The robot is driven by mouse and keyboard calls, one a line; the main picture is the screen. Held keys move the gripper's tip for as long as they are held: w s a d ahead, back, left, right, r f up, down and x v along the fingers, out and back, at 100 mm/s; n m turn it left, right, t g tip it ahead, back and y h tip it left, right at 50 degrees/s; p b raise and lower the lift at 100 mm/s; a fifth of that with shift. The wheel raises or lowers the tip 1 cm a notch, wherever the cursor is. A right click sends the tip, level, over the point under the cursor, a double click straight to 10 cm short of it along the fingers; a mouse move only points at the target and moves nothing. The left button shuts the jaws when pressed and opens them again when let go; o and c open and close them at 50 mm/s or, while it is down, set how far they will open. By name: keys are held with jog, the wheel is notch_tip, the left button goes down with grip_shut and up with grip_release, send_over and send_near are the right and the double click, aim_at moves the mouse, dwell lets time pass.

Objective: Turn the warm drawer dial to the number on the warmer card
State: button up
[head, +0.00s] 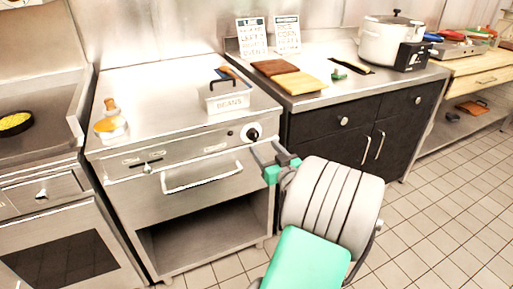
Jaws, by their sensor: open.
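The warm drawer dial (252,133) is a black knob on a pale round plate, at the right end of the steel unit's front panel. Its pointer and numbers are too small to read. Below it is the drawer front with a long bar handle (202,178). Two printed cards, a left card (251,36) and a right card (287,34), stand against the back wall. I cannot tell for sure which is the warmer card or read a number. My gripper (266,155) is open and empty, just below and right of the dial, apparently not touching it.
A white bin marked BEANS (228,97) and a small tub (111,127) stand on the steel top. Two boards (300,83) lie on the right counter near a white pot (385,42). A pan (14,123) sits at far left. Tiled floor (440,215) is clear at right.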

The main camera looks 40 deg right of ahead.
aim_at(256, 138)
jog(key=x, duration=0.6)
jog(key=shift+w, duration=0.3)
jog(key=shift+c, duration=0.3)
grip_shut()
